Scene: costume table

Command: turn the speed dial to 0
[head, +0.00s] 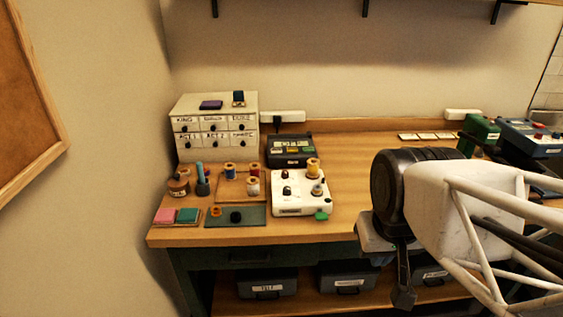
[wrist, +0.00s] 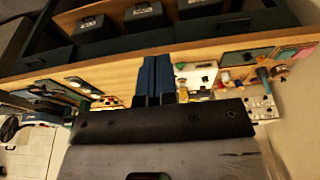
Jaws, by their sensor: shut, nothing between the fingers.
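A white control box (head: 300,206) sits on the table left of my gripper in the head view. It has small dark knobs, spools standing on it and a green piece at its front right corner. Its markings are too small to read, so I cannot tell which knob is the speed dial or where it points. The box also shows in the wrist view (wrist: 207,72), partly hidden behind my fingers. My gripper (head: 403,299) points down near the table's front edge, right of the box and apart from it. In the wrist view its fingers (wrist: 154,60) are together and empty.
A drawer cabinet (head: 216,130) stands at the back left, with a dark labelled device (head: 290,150) beside it. Spools, a green mat (head: 250,216) and coloured pads lie left of the box. Green and blue machines (head: 530,135) stand at the right. Bins (head: 267,283) sit below.

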